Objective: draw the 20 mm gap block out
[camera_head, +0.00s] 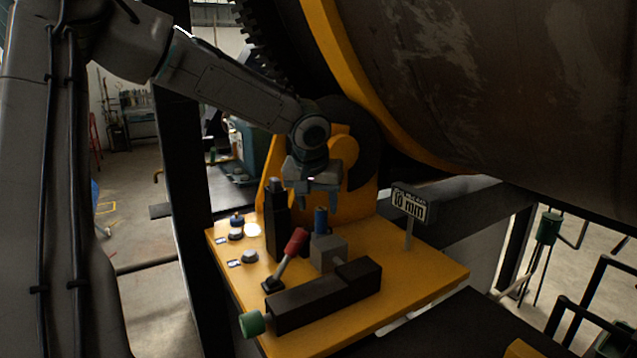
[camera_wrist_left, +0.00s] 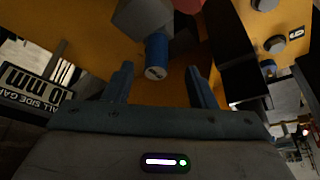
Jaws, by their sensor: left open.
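A blue cylindrical grip (camera_head: 320,220) stands upright at a grey block (camera_head: 328,252) on the yellow plate; I cannot tell whether it is the 20 mm gap block's handle. My left gripper (camera_head: 318,203) is open and empty, pointing down just above the blue grip. In the left wrist view the blue grip (camera_wrist_left: 157,58) shows ahead of the open fingers (camera_wrist_left: 162,85), roughly between them, with the grey block (camera_wrist_left: 143,17) behind it. A sign (camera_head: 409,205) on a post reads 10 mm. My right gripper is not in view.
A black post (camera_head: 277,222) stands left of the blue grip. Buttons (camera_head: 249,256) sit at left. A large drum (camera_head: 480,80) overhangs behind. The yellow plate's (camera_head: 430,275) right side is mostly clear.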

